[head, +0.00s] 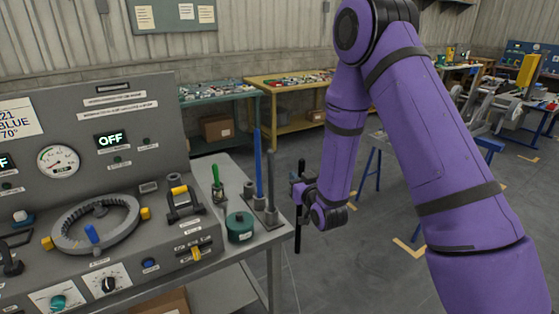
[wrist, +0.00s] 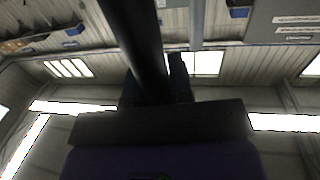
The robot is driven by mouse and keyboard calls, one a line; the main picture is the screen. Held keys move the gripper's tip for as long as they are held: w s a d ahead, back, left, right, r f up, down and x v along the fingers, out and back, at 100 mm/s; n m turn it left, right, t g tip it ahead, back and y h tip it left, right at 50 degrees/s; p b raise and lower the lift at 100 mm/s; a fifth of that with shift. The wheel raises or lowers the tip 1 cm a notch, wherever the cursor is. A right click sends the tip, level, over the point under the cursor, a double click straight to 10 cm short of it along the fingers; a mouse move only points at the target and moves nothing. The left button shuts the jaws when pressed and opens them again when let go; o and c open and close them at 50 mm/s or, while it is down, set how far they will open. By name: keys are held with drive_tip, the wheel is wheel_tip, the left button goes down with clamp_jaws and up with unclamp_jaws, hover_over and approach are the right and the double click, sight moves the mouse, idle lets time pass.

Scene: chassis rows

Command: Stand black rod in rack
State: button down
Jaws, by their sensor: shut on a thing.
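The black rod (head: 298,235) hangs upright in the head view, off the right edge of the grey bench. My gripper (head: 299,190) is shut around it, with the lower part of the rod below the jaws. In the wrist view the rod (wrist: 134,35) runs up from between the fingers (wrist: 158,88) as a thick dark bar. The rack (head: 272,226) is a small plate with sockets at the bench's right end, left of my gripper. A blue rod (head: 258,160) and a dark grey rod (head: 271,178) stand in it. Its back-left socket (head: 249,188) looks empty.
A grey control panel (head: 110,150) fills the left side. Open floor (head: 370,250) lies right of the bench. Work tables (head: 290,90) stand behind.

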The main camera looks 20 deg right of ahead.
drive_tip(key=d+f+m+h, duration=0.1)
drive_tip(key=d+f+h, duration=0.1)
drive_tip(key=d+f, duration=0.4)
drive_tip(key=shift+w+f, duration=0.3)
drive_tip(key=shift+f, duration=0.3)
drive_tip(key=shift+w+d, duration=0.1)
